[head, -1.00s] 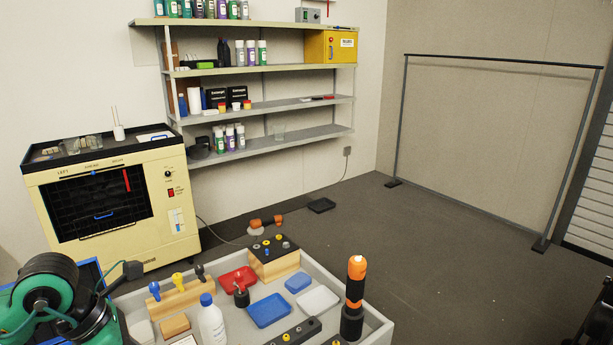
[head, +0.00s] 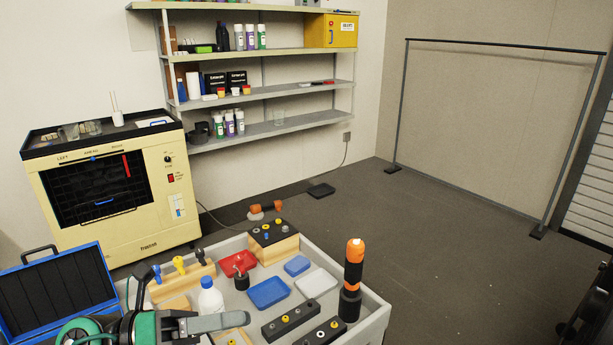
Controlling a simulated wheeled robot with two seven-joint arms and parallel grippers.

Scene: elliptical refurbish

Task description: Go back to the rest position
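My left gripper (head: 215,323) is low in the head view, over the near left part of the grey workbench tray (head: 377,318). Its grey finger points right, just in front of a white bottle with a blue cap (head: 211,300). I see the fingers nearly edge-on, so their gap is not clear. No held object shows. I cannot make out my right gripper; only a dark, cut-off shape shows at the lower right edge.
An open blue case (head: 60,290) lies left of the tray. The tray holds a red dish (head: 238,263), a blue dish (head: 268,292), and an upright orange-black tool (head: 353,270). A cream oven (head: 150,225) and shelves (head: 270,92) stand behind.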

